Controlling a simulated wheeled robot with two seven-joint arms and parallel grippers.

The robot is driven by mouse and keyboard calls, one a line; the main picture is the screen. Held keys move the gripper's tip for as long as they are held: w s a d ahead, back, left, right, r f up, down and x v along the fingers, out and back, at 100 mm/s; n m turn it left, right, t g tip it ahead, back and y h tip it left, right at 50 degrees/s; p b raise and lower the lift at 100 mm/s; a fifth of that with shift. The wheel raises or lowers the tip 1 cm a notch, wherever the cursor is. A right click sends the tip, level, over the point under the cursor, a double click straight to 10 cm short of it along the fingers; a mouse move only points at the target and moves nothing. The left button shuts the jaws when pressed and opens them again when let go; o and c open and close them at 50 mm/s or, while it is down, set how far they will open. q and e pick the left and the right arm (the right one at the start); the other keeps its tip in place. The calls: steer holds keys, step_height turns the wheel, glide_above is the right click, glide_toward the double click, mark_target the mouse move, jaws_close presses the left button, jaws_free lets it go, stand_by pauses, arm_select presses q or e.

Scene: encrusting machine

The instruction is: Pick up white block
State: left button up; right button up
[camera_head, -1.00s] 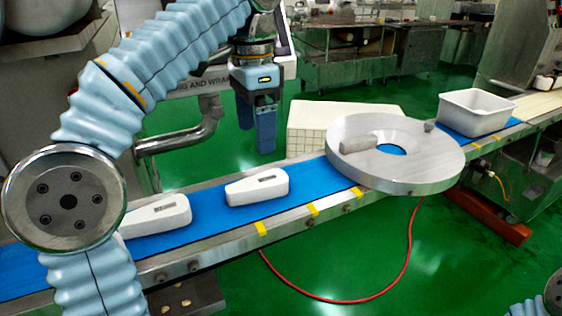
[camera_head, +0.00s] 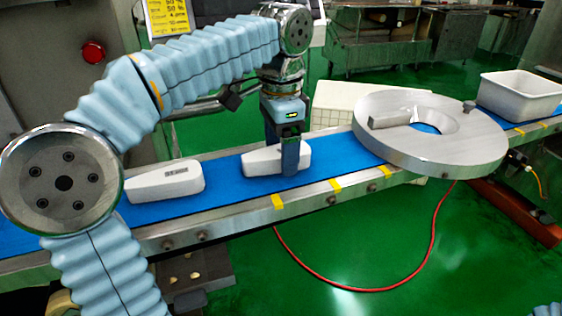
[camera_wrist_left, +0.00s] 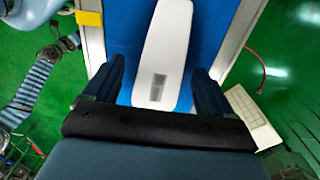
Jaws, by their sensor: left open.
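A white block (camera_head: 258,162) with a small grey label lies on the blue conveyor belt (camera_head: 225,178), left of the metal ring. A similar white block (camera_head: 165,181) lies further left on the belt. My left gripper (camera_head: 285,172) is open at the first block, and one finger hides part of it in the head view. In the left wrist view this block (camera_wrist_left: 166,45) lies lengthwise between the two spread fingers (camera_wrist_left: 158,72), with gaps on both sides. My right gripper is not in view.
A large metal ring (camera_head: 480,140) sits over the belt to the right. Beyond it is a white tub (camera_head: 520,95). A pale box (camera_head: 335,103) stands behind the belt. A metal rail (camera_head: 240,208) runs along the belt's near side.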

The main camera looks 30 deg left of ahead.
arm_select(q)
steer(key=shift+f, duration=0.45)
steer(key=shift+c, duration=0.3)
steer(key=c, duration=1.1)
steer(key=shift+r, duration=0.15)
steer(key=shift+c, duration=0.2)
